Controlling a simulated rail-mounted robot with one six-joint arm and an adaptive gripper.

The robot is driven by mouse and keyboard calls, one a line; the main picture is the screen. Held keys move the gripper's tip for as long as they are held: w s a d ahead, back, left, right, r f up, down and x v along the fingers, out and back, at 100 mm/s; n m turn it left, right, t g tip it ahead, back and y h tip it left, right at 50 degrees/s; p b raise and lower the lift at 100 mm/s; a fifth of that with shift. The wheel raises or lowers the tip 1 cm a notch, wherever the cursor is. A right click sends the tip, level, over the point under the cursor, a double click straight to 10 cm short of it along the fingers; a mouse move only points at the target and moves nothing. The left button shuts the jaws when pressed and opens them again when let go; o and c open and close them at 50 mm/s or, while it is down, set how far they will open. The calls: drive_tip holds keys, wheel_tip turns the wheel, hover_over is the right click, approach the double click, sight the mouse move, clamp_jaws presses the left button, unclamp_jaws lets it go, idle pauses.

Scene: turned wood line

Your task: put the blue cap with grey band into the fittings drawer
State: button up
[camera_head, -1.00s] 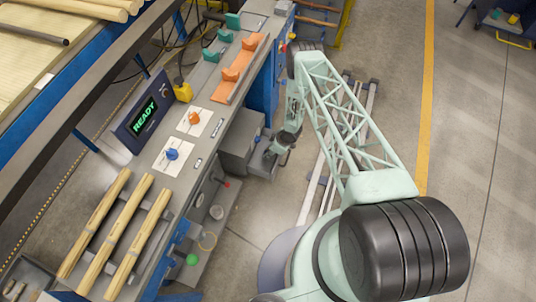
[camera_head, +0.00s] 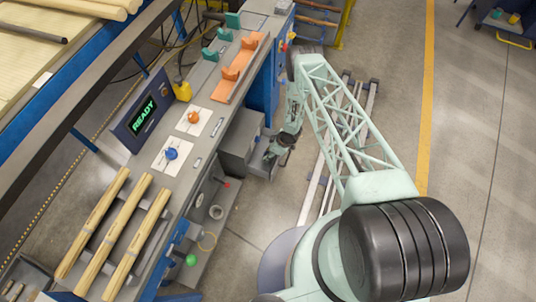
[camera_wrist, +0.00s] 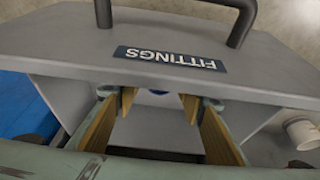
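The fittings drawer (camera_wrist: 225,78) fills the wrist view, its front carrying an upside-down FITTINGS label and a dark handle. In the head view the drawer (camera_head: 258,164) stands pulled out from its grey cabinet. My gripper (camera_wrist: 158,100) is open over the drawer, its two yellow-lined fingers apart with nothing held between them. A small blue piece (camera_wrist: 157,92) shows beyond the fingertips, against the inside of the drawer front. It may be the blue cap; most of it is hidden and no grey band shows. In the head view my gripper (camera_head: 272,157) is small and its fingers are unclear.
The workbench beside the drawer has an orange knob (camera_head: 194,118), a blue knob (camera_head: 171,153) and a READY display (camera_head: 143,115). A lower shelf holds a green ball (camera_head: 191,260) and rings. A pale cylindrical piece (camera_wrist: 303,132) lies right of the drawer in the wrist view.

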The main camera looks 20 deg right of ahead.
drive_tip(key=shift+r, duration=0.25)
idle(0.3)
drive_tip(key=shift+d+r+p, duration=0.1)
drive_tip(key=shift+r+p, duration=0.1)
drive_tip(key=shift+p, duration=0.15)
drive_tip(key=p+v, duration=0.2)
drive_tip(key=v, duration=0.9)
drive_tip(key=shift+s+r, duration=0.2)
drive_tip(key=shift+w+d, duration=0.1)
